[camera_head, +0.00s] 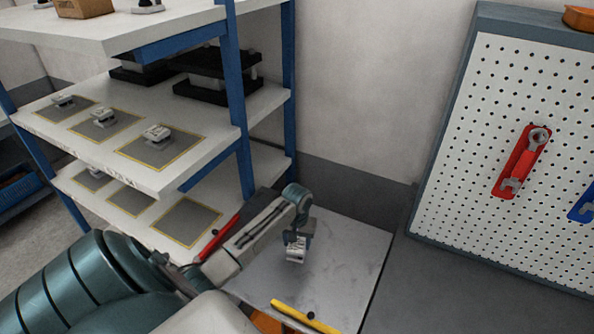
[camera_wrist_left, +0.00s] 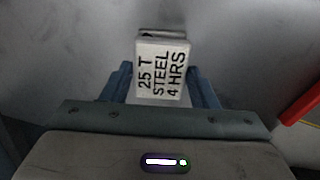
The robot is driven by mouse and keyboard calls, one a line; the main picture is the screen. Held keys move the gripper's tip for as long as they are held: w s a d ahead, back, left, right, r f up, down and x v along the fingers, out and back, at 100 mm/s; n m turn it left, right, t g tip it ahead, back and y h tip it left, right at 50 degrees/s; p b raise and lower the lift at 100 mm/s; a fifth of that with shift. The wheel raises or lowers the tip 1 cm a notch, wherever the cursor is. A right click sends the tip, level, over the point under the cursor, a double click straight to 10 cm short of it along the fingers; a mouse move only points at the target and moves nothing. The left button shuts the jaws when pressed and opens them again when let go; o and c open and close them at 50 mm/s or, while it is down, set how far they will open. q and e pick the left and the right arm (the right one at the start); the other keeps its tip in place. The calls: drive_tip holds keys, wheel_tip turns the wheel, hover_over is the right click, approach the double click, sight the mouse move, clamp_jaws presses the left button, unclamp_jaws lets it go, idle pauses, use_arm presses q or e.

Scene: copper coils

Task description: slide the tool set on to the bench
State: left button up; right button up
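The tool set (camera_head: 296,253) is a small pale block over the grey metal plate (camera_head: 345,262). In the left wrist view the tool set (camera_wrist_left: 162,70) shows a white face lettered "25 T STEEL 4 HRS". The fingers' contact faces are hidden. My right gripper is not in view. Which surface is the bench is not certain; a dark grey top (camera_head: 470,300) lies right of the plate.
A blue-post shelf (camera_head: 240,100) at the left holds similar blocks on yellow-edged mats. A pegboard (camera_head: 490,110) with a red tool holder (camera_head: 520,165) stands at the right. A yellow bar (camera_head: 303,316) runs along the plate's near edge.

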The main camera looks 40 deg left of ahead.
use_arm(q)
drive_tip(key=c, duration=0.5)
drive_tip(key=shift+o, duration=0.2)
drive_tip(key=shift+w+d, duration=0.75)
drive_tip(key=shift+d, duration=2.85)
drive_tip(key=shift+w+d, duration=0.8)
drive_tip(key=shift+d, duration=2.8)
drive_tip(key=shift+w+d, duration=0.75)
drive_tip(key=shift+d, duration=2.85)
